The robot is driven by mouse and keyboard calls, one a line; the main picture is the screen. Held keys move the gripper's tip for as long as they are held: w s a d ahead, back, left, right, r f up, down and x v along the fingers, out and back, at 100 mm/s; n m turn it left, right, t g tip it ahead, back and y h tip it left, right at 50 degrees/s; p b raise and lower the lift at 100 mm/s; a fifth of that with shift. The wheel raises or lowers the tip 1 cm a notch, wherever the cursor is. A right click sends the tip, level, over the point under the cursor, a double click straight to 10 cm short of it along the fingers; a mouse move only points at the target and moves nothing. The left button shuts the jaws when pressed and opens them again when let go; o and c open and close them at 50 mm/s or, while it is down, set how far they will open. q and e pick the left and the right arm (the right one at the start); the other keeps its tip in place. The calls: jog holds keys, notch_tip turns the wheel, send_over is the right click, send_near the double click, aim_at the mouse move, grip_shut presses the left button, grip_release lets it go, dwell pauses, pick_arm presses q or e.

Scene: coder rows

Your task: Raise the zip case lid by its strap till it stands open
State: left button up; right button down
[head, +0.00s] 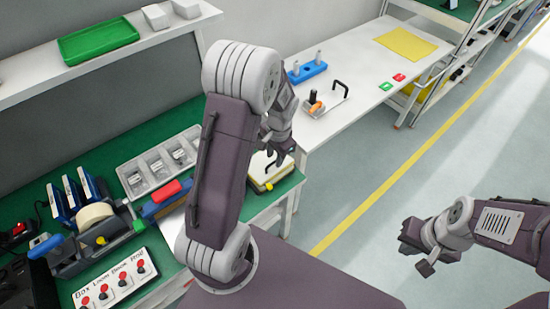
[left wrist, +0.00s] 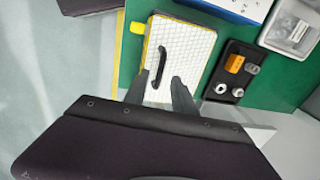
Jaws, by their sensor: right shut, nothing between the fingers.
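The zip case (head: 260,185) lies on the green bench top near its right end, partly hidden by my left arm in the head view. In the left wrist view the case (left wrist: 193,62) shows a white gridded lid, lying flat, with yellow edges and a yellow tab (left wrist: 137,27). The black strap (left wrist: 161,52) arches along the lid's left side. My left gripper (head: 277,158) is over the case; in the left wrist view its fingers (left wrist: 161,88) are apart with nothing between them, near the strap's lower end. My right gripper (head: 418,244) is shut and empty over the floor at right.
A black tray (left wrist: 240,52) with an orange block and metal parts sits beside the case. A grey divided bin (head: 140,183), a tape dispenser (head: 90,240) and a button panel (head: 115,280) stand left of my arm. A white table (head: 345,120) adjoins behind.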

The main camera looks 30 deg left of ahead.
pick_arm(q)
jog(key=shift+s+f, duration=0.1)
jog(key=shift+f, duration=0.4)
grip_shut()
dwell(1.1)
